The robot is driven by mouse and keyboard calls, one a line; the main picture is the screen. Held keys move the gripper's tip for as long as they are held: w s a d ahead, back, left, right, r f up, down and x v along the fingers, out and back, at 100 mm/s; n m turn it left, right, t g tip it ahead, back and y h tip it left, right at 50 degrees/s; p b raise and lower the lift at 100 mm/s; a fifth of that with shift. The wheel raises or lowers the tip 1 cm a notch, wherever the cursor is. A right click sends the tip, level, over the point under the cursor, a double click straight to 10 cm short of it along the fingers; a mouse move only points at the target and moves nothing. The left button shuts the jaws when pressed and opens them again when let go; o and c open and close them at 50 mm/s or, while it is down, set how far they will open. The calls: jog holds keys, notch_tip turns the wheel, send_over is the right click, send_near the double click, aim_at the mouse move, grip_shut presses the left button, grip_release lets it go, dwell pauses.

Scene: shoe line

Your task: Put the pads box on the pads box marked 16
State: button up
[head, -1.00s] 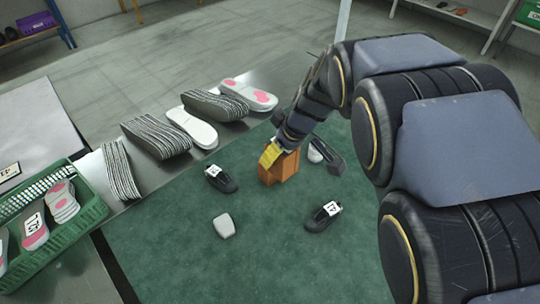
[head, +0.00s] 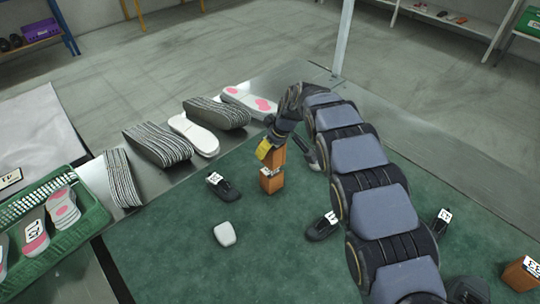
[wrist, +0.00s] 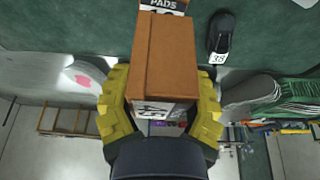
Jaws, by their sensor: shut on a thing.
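My gripper (head: 267,148) is shut on an orange-brown pads box (head: 276,158), with its yellow fingers on both sides. In the wrist view my gripper (wrist: 164,88) grips this box (wrist: 166,55), which bears a partly hidden white label near the palm. A second orange-brown box (head: 271,184) stands on the green mat, directly below the held one in the head view. A white label shows on its top; its number is not readable. A box marked PADS (wrist: 165,4) shows past the held box in the wrist view. I cannot tell whether the boxes touch.
Dark shoes with labels (head: 222,187) (head: 322,227) and a pale rounded block (head: 225,234) lie around on the green mat (head: 290,265). Another orange box (head: 522,273) is at the far right. Insoles (head: 158,145) lie on the metal strip; a green crate (head: 85,222) is left.

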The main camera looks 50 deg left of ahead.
aim_at(270, 157)
jog(key=shift+w+a+f, duration=0.1)
jog(key=shift+f, duration=1.65)
jog(key=shift+f, duration=0.15)
jog(key=o, duration=1.1)
jog(key=v, duration=1.2)
